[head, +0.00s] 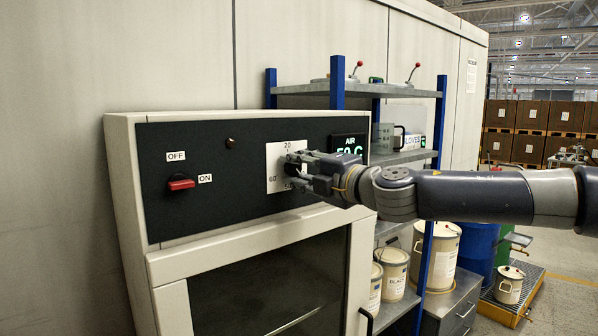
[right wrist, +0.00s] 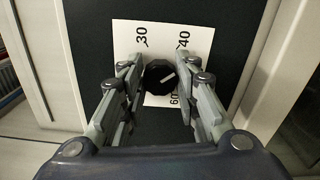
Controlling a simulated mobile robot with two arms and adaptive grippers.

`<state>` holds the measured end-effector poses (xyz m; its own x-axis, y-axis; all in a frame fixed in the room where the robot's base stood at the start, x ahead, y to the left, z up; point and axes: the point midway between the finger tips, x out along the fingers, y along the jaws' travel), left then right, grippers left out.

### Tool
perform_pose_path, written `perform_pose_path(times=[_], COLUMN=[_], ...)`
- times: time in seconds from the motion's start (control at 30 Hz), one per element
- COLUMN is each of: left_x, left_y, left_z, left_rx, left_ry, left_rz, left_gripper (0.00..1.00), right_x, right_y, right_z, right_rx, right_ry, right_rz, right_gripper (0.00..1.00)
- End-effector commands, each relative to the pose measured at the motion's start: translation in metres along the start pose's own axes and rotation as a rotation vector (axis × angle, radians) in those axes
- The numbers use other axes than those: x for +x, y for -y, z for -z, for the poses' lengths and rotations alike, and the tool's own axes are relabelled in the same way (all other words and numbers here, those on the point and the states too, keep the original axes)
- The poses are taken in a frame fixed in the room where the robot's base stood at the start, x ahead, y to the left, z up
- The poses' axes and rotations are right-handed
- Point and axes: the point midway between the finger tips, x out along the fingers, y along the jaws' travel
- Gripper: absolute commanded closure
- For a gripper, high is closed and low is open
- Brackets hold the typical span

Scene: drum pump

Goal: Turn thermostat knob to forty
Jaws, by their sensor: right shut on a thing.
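The thermostat knob (right wrist: 160,76) is black and faceted, with a short white mark slanting toward the upper right in the right wrist view. It sits on a white dial plate (right wrist: 152,34), where 30, 40 and 60 can be read; the right finger covers part of the scale. My right gripper (head: 292,170) is shut on the knob, one finger on each side, also seen in the right wrist view (right wrist: 160,79). My left gripper is out of view.
The black panel also carries a red switch (head: 181,182) beside OFF and ON labels, a small indicator (head: 230,143) and a green AIR display (head: 349,147). An oven door (head: 270,290) lies below. A blue-post shelf (head: 437,130) with cans stands at the right, behind my arm.

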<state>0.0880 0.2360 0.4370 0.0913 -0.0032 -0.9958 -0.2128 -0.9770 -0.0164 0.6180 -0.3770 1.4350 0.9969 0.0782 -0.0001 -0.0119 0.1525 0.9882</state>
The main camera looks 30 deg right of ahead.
Motion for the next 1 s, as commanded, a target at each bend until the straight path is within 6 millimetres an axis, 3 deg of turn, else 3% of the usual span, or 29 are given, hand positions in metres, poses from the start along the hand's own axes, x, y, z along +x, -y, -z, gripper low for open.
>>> perform_pose_path(times=[0.4,1.0], left_x=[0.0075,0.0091], left_y=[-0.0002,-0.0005], left_z=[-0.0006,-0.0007], left_rx=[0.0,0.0], left_ry=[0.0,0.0], left_rz=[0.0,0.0], left_gripper=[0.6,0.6], right_x=[-0.0001,0.0], right_y=[0.0001,-0.0001], right_z=[0.0003,0.0003], right_rx=[-0.284,-0.372], right_ry=[0.0,-0.001], right_rz=[0.0,0.001], right_gripper=[0.95,0.95])
